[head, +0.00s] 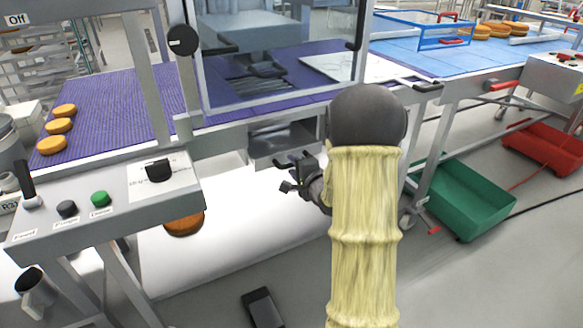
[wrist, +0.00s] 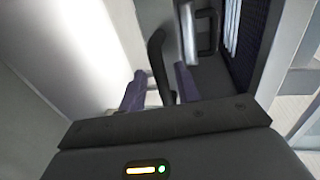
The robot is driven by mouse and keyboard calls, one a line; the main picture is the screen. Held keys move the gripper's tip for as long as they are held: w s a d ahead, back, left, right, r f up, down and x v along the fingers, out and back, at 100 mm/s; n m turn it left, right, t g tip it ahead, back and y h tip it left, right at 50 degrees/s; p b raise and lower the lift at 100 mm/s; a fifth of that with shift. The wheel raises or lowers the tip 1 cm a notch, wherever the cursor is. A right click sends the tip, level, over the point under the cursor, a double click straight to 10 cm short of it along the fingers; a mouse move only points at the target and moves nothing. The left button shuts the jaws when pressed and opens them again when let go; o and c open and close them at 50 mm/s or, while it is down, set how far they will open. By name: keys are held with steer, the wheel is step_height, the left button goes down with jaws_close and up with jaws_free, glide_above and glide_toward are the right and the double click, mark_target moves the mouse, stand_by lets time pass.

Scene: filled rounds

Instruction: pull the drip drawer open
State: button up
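The drip drawer (head: 275,143) is a grey metal box under the purple belt at the middle of the machine. Its dark handle (head: 284,163) sticks out towards me in the head view, and in the wrist view it is a dark curved bar (wrist: 157,58). My gripper (head: 296,181) is at the handle. In the wrist view its two purplish-grey fingers (wrist: 161,88) stand apart, one on each side of the bar. A gap shows on the left side; contact on the right side is unclear. My forearm hides the drawer's right end.
A control panel (head: 100,205) with knobs stands at the left. Round patties (head: 60,127) lie on the purple belt, and another round (head: 184,224) lies below the machine. A green crate (head: 462,200) and a red crate (head: 540,148) are on the floor at the right. Floor in front is mostly clear.

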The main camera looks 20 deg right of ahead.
steer(key=shift+x, duration=0.9)
jaws_close()
